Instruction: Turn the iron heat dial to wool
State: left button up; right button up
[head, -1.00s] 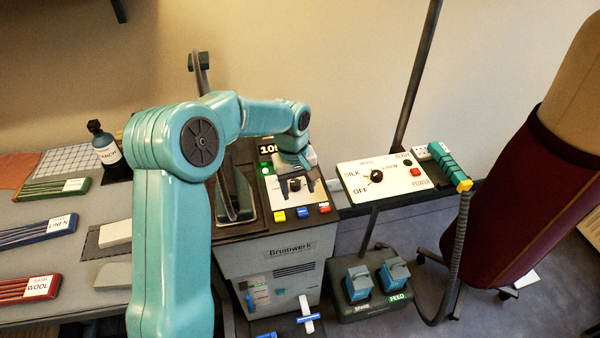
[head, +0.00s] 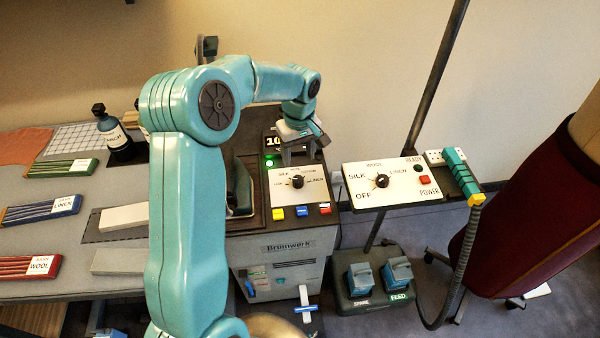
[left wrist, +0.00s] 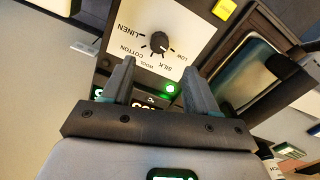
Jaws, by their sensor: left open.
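A black dial (head: 297,183) sits on the white panel of the Brunwerk station; it also shows in the left wrist view (left wrist: 159,43). Around it are labels including low, silk, wool, cotton and linen; I cannot tell for sure which one its pointer faces. A second black dial (head: 381,181) is on a separate panel to the right, with silk, linen and off labels. My left gripper (head: 302,154) is open and empty, just behind the Brunwerk dial and apart from it. In the left wrist view its fingers (left wrist: 158,72) point toward that dial. My right gripper is not in view.
Yellow, blue and red buttons (head: 302,211) line the front of the Brunwerk panel. A green light (head: 269,163) glows behind it. A dark pole (head: 425,95) rises behind the right panel (head: 356,167). Fabric bundles (head: 40,211) lie on the left table.

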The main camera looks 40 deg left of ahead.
aim_at(298, 178)
pick_arm(q)
notch_tip(298, 178, down, 9)
jog(key=shift+p, duration=0.65)
jog(key=shift+a+f, duration=0.15)
jog(key=shift+f, duration=0.1)
jog(key=shift+c, duration=0.2)
jog(key=c, duration=1)
